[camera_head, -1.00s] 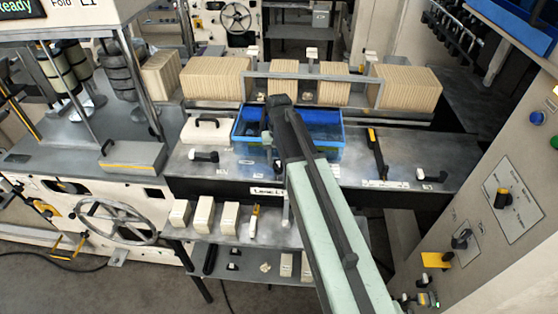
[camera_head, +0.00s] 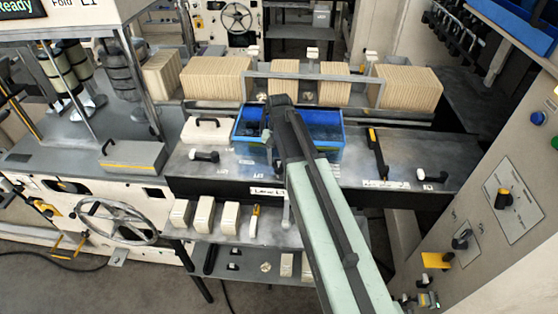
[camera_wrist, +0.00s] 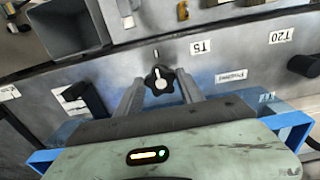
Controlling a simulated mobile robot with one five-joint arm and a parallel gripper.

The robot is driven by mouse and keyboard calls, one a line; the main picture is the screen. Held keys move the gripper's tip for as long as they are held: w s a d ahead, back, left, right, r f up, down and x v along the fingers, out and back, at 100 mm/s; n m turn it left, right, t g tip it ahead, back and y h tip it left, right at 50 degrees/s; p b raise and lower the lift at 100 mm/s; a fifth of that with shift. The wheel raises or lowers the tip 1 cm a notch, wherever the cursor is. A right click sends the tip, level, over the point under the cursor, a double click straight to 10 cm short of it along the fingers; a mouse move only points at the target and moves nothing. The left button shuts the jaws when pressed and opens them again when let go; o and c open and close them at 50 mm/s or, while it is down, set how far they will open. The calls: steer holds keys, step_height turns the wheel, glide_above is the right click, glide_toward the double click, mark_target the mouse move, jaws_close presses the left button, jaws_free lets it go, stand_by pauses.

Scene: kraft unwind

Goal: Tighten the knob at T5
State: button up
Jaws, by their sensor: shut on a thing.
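The knob at T5 is a black lobed knob (camera_wrist: 159,80) with a pale pointer mark on top, in the middle of the wrist view. The white T5 label (camera_wrist: 200,47) lies just beyond it on the grey plate, with a short mark beside it. My gripper (camera_wrist: 160,86) has one grey finger on each side of the knob and is shut on it. The fingers partly cover the knob's sides. In the head view, my arm hides the knob and the fingertips.
A blue tray (camera_head: 342,136) stands around my arm's end; its blue rim also shows in the wrist view (camera_wrist: 290,119). Black handles stand to the left (camera_wrist: 88,97) and right (camera_wrist: 304,66) of the knob. A grey open box (camera_wrist: 66,48) lies beyond at the left.

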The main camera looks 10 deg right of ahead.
mark_target(279, 164)
steer(key=o, duration=1.4)
step_height(279, 164, up, 8)
steer(key=p, duration=0.8)
steer(key=shift+f, duration=0.1)
